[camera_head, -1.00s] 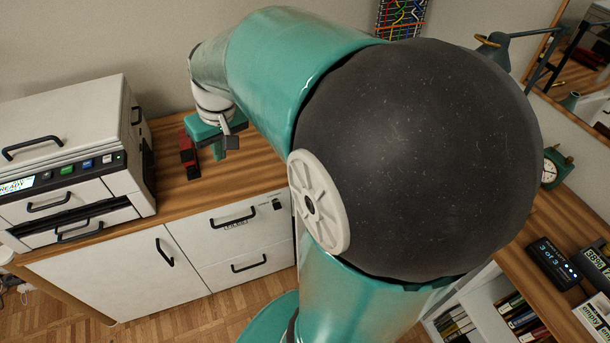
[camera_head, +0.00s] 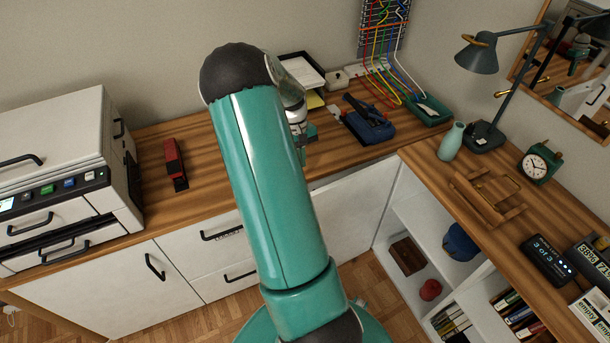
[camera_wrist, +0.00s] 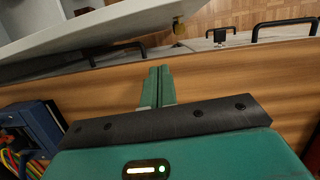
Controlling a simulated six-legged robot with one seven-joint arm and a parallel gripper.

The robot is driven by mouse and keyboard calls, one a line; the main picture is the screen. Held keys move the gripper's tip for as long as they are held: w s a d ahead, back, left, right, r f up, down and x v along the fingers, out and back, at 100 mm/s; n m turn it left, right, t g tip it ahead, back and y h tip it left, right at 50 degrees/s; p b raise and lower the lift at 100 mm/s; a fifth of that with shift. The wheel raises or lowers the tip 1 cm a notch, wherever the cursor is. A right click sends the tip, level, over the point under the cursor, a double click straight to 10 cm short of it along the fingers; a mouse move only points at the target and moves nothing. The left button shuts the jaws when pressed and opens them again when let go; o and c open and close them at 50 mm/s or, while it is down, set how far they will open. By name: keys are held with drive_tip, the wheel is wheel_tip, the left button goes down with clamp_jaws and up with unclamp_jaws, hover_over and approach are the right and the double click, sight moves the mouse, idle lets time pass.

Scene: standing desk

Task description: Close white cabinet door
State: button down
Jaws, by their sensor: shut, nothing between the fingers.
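A white cabinet door (camera_head: 352,212) shows right of my arm in the head view, below the desk edge. In the wrist view the white door panel (camera_wrist: 105,27) stands out from the cabinet at an angle, with a dark gap behind it at the left. My gripper (camera_wrist: 160,72) is shut and empty, over the wooden desktop edge, with its fingertips pointing toward the door side. In the head view my gripper (camera_head: 303,153) is partly hidden behind my arm. I cannot tell whether it touches the door.
White drawers (camera_head: 212,258) and a printer (camera_head: 55,165) are at the left. A red stapler-like object (camera_head: 175,163) lies on the desktop. A blue tool box (camera_head: 367,125) and coloured cables (camera_head: 385,75) are at the back. Open shelves (camera_head: 425,235) stand at the right.

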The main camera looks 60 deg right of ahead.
drive_tip(key=s+a+f, duration=0.3)
drive_tip(key=s+f, duration=0.2)
drive_tip(key=f, duration=0.3)
drive_tip(key=shift+s+f, duration=0.25)
drive_tip(key=shift+f, duration=0.15)
